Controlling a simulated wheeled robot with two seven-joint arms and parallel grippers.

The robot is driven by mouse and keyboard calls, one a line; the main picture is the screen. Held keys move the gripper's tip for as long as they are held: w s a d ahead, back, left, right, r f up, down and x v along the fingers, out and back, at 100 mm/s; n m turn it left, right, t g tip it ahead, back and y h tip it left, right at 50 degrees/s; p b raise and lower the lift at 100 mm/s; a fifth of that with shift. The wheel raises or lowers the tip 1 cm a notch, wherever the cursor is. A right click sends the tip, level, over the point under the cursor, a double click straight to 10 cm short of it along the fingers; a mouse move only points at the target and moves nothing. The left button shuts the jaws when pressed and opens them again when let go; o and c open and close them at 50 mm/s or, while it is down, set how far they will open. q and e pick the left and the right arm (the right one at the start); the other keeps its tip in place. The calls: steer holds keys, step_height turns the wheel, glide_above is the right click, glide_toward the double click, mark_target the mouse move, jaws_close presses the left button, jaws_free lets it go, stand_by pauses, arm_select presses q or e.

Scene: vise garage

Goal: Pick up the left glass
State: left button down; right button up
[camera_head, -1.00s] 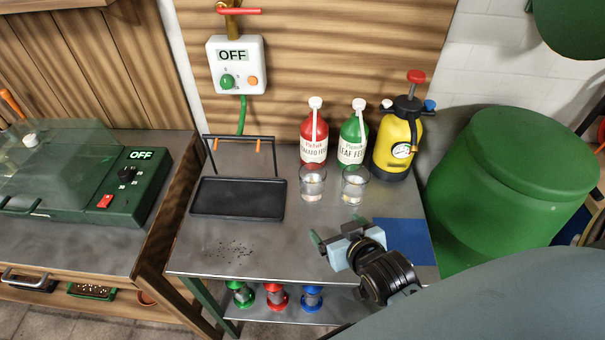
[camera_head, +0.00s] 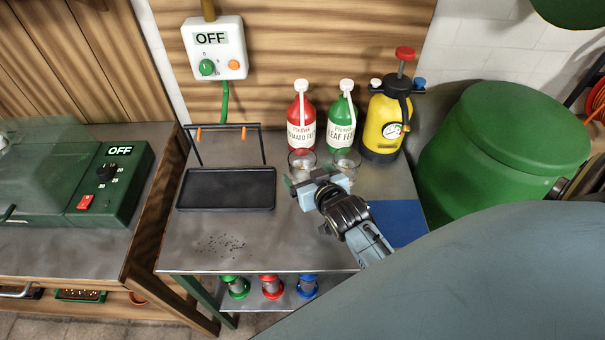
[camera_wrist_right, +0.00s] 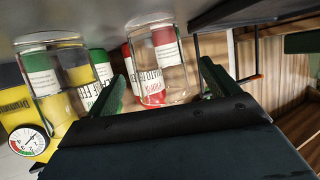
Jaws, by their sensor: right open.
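The left glass (camera_head: 301,158) is clear and stands on the metal table in front of the red bottle. The right glass (camera_head: 347,161) stands beside it, in front of the green bottle. My right gripper (camera_head: 311,178) is open at the near side of the left glass and hides its lower part in the head view. In the right wrist view the left glass (camera_wrist_right: 158,62) shows upside down between the two spread fingers of the gripper (camera_wrist_right: 160,88), and the right glass (camera_wrist_right: 55,80) is outside them. I cannot tell whether a finger touches the glass. My left gripper is not in view.
The red bottle (camera_head: 301,115), green bottle (camera_head: 342,116) and yellow sprayer (camera_head: 386,125) stand close behind the glasses. A black tray (camera_head: 226,190) with a raised bar is to the left. A blue mat (camera_head: 398,222) lies at right. The table's front left is clear apart from dark specks.

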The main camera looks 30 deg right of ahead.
mark_target(297, 162)
steer(key=x, duration=0.3)
steer(key=shift+w+f, duration=0.15)
steer(key=shift+w, duration=0.25)
steer(key=c, duration=1.3)
steer(key=shift+c, duration=0.2)
